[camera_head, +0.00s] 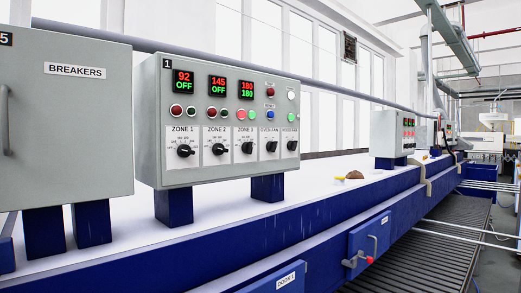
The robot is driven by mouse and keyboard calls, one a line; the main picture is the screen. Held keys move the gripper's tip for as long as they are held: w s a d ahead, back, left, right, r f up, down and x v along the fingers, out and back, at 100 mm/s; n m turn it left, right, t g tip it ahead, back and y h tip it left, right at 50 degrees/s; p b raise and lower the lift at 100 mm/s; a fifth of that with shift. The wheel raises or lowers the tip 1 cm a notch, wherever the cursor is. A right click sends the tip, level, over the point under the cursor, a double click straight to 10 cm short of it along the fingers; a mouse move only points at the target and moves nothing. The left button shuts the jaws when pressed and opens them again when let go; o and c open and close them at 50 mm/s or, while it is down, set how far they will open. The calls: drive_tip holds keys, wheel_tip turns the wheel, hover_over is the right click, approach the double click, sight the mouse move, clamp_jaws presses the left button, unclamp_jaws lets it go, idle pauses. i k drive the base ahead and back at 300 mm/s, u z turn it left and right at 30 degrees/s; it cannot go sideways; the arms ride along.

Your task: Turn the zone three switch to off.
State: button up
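The zone three switch (248,148) is a black rotary knob, third from left on the grey control box (220,180) marked 1. Its plate reads ZONE 3. The knob is small here, and I cannot tell exactly where its pointer stands. The zone three display (247,90) above it reads 180 over 180. A red and a green lamp (252,115) below that display look lit. The zone one display (183,82) reads 92 over OFF, and the zone two display (218,86) reads 145 over OFF. My gripper is not in view.
Similar knobs sit close by: zone one (185,150), zone two (218,149) and oven fan (271,147). A breakers cabinet (70,130) stands left. A blue beam (330,225) with a latch handle (355,261) runs along the front. Space before the box looks clear.

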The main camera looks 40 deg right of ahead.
sight(246, 148)
drive_tip(key=z, duration=0.3)
drive_tip(key=k, duration=0.75)
drive_tip(key=z, duration=0.6)
drive_tip(key=k, duration=0.5)
drive_tip(key=z, duration=0.05)
drive_tip(key=i, duration=1.3)
drive_tip(key=u, duration=0.7)
drive_tip(key=i, duration=0.7)
